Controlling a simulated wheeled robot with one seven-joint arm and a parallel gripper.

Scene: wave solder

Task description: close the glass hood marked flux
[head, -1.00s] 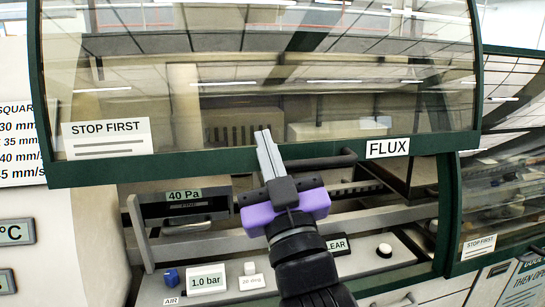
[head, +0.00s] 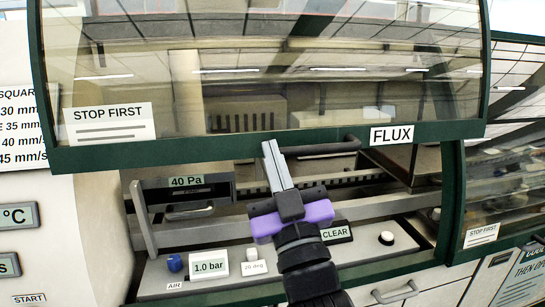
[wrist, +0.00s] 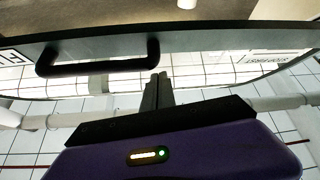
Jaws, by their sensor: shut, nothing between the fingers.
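The glass hood marked FLUX (head: 110,156) stands raised, with a dark green frame and an open gap below its lower rail. A white FLUX label (head: 391,134) is on the rail's right part. A dark bar handle (head: 325,149) runs along the rail; it also shows in the wrist view (wrist: 100,68). My gripper (head: 269,146) is shut and empty, its pale fingers pointing up, tips overlapping the lower rail in the head view, left of the handle. In the wrist view the fingertips (wrist: 158,78) are just beside the handle's right end. I cannot tell whether they touch the rail.
Below the hood is a panel with a blue knob (head: 175,263), a 1.0 bar plate (head: 209,266), a CLEAR label (head: 335,233) and a white button (head: 387,238). A 40 Pa gauge box (head: 187,195) sits inside. Another glass hood (head: 500,180) stands at right.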

